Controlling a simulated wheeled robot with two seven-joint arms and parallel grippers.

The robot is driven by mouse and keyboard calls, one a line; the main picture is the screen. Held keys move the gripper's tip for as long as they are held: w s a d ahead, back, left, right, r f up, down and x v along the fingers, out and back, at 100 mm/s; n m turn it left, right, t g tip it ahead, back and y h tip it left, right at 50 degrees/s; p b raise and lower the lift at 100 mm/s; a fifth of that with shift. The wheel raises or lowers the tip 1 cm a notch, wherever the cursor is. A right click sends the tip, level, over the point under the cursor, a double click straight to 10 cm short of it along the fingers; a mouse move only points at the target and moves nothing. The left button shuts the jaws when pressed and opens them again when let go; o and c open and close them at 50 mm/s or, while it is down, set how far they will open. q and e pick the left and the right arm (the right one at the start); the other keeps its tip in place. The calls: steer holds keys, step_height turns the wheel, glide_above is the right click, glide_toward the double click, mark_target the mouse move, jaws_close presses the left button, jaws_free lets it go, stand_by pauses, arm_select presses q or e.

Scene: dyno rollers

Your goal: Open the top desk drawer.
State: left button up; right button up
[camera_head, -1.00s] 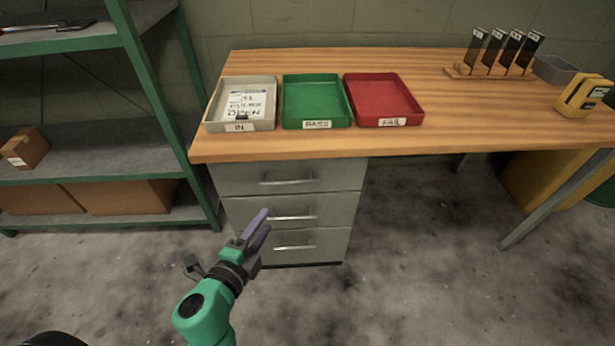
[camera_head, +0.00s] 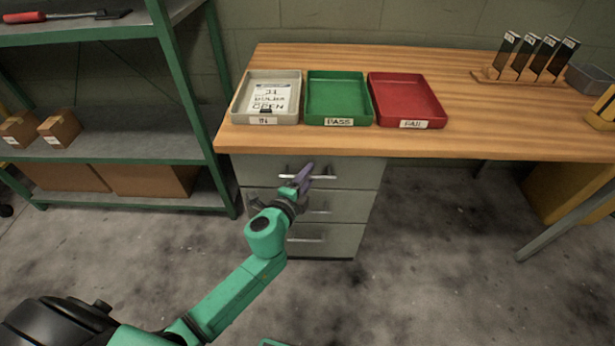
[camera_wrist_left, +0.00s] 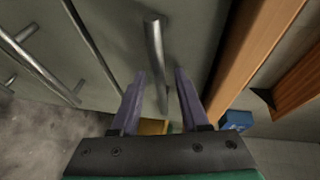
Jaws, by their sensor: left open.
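The grey desk drawer unit stands under the left part of the desk, and its top drawer (camera_head: 358,172) looks shut. The top drawer's bar handle (camera_head: 325,177) is partly hidden by my left gripper (camera_head: 303,178), which is in front of that drawer. In the left wrist view the metal handle (camera_wrist_left: 155,62) runs lengthwise into the gap between the two purple fingers of my left gripper (camera_wrist_left: 158,95). The fingers are open, one on each side of the handle's near end, and I see no clear contact. My right gripper is not in view.
The wooden desktop (camera_head: 480,120) overhangs the drawers. On it sit a grey tray (camera_head: 238,105), a green tray (camera_head: 338,121) and a red tray (camera_head: 410,123). Two lower drawers (camera_head: 350,207) are below. A green-framed shelf (camera_head: 185,105) stands left. Floor right of the drawers is clear.

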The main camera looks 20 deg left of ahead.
arm_select(q)
jaws_close()
stand_by(1.4)
